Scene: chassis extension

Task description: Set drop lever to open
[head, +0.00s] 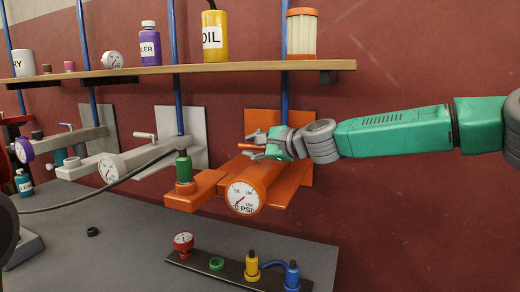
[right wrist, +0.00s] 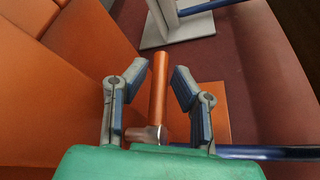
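The drop lever is an orange rod (right wrist: 158,85) with a silver pivot end (right wrist: 147,134), seen in the right wrist view. In the head view the lever (head: 250,147) shows only in part, at the orange valve body (head: 262,177) with its white PSI gauge (head: 244,198). My right gripper (head: 258,145) is at the top of this body, reaching in from the right. In the right wrist view the gripper (right wrist: 153,84) is open, with one finger on each side of the rod and visible gaps. My left gripper is not in view.
A wooden shelf (head: 180,70) with bottles and cans runs above. Blue vertical rods (head: 174,45) stand behind. A green-capped fitting (head: 183,168) and grey valve assemblies (head: 130,156) lie to the left. A rack of small fittings (head: 235,268) sits on the grey table below.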

